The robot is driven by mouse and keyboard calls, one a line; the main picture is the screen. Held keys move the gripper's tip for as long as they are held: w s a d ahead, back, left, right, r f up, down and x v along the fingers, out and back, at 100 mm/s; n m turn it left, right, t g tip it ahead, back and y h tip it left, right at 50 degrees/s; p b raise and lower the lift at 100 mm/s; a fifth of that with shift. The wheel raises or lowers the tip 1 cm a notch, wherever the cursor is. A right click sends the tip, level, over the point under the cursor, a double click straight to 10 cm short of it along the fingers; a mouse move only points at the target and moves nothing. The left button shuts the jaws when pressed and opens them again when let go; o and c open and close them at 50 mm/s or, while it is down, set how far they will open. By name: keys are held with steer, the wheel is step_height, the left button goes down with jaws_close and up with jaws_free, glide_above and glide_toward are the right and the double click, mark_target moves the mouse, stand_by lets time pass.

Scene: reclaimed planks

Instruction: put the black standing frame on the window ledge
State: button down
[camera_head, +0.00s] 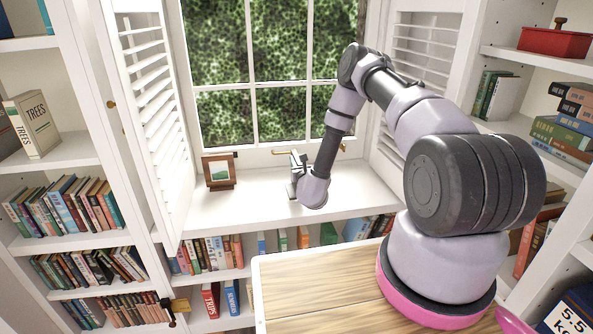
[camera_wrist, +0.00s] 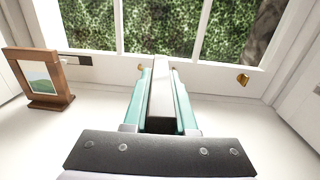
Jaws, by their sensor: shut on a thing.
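My gripper (camera_wrist: 160,88) is over the window ledge (camera_head: 250,203), with its teal fingers shut on a narrow upright thing, taken as the black standing frame (camera_wrist: 160,100). I see it nearly edge-on, pale along the strip between the fingers and dark lower down. Its picture side is hidden. In the head view my gripper (camera_head: 296,178) is at the middle of the ledge, close to the window. I cannot tell whether the held frame touches the ledge.
A brown wooden picture frame (camera_head: 219,171) stands on the ledge to the left; it also shows in the wrist view (camera_wrist: 38,78). Brass window handles (camera_wrist: 243,79) are behind. Open shutters (camera_head: 155,110) flank the ledge. Bare ledge lies on both sides of my gripper.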

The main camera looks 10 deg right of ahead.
steer(key=r, duration=0.6)
steer(key=shift+s+d+r, duration=0.2)
steer(key=shift+d+r, duration=0.05)
steer(key=s+d+r, duration=0.9)
steer(key=s, duration=0.2)
steer(key=w+a+f, duration=0.2)
steer(key=w+f, duration=0.2)
steer(key=w, duration=0.3)
steer(key=w+a+f, duration=0.2)
steer(key=w+f, duration=0.3)
steer(key=w, duration=0.2)
step_height(320, 180, down, 10)
steer(key=shift+w+a+r+h, duration=0.2)
steer(key=shift+w+h, duration=0.05)
steer(key=shift+h, duration=0.05)
steer(key=shift+f, duration=0.1)
steer(key=c, duration=0.7)
jaws_free()
